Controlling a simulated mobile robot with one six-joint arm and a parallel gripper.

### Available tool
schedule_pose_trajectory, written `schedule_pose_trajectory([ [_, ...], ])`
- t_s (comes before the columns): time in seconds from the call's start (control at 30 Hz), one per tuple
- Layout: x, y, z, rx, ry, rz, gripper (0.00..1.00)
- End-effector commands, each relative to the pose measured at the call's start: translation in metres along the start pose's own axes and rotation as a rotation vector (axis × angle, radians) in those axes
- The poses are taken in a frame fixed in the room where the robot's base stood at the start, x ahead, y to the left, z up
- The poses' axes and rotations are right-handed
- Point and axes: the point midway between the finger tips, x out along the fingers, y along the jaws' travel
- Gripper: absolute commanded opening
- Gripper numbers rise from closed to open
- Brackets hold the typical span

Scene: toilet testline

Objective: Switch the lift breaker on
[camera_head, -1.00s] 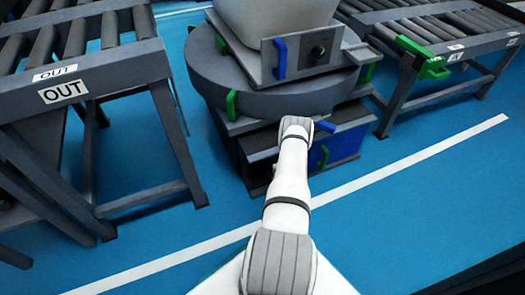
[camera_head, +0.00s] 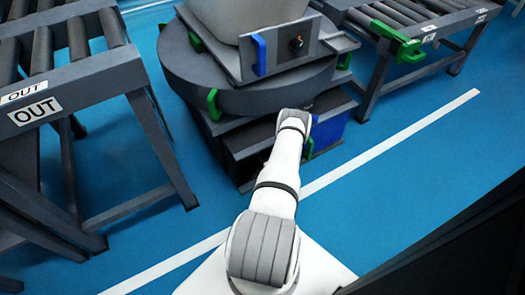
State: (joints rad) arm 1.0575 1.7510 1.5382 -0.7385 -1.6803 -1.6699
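A dark grey round lift stand (camera_head: 270,95) fills the upper middle. Its front panel (camera_head: 318,50) carries a blue handle (camera_head: 259,55) and a small dark knob with a reddish spot (camera_head: 296,43). Low on its right is a blue box (camera_head: 330,130), with a blue lever and a green handle (camera_head: 308,149) partly behind my arm. No label marks any of these as the lift breaker, so I cannot tell which it is. My arm reaches forward to the stand's lower front. My gripper is hidden beyond the arm's grey end; whether it touches anything cannot be seen.
A roller conveyor marked OUT (camera_head: 75,75) stands at left, its legs near the stand. Another conveyor (camera_head: 440,22) with a green bracket (camera_head: 397,43) is at upper right. A dark surface (camera_head: 460,250) fills the lower right corner. Blue floor with a white line is open at right.

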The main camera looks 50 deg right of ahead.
Motion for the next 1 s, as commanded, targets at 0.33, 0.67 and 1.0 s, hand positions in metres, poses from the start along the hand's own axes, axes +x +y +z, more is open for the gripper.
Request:
schedule_pose_trajectory([
  [0.33,-0.044,0.003,0.034,-0.001,-0.007,0.0,0.0],
  [0.67,-0.07,0.001,0.063,0.0,-0.002,0.0,0.0],
  [1.0,-0.072,0.0,0.065,0.0,-0.001,0.0,0.0],
])
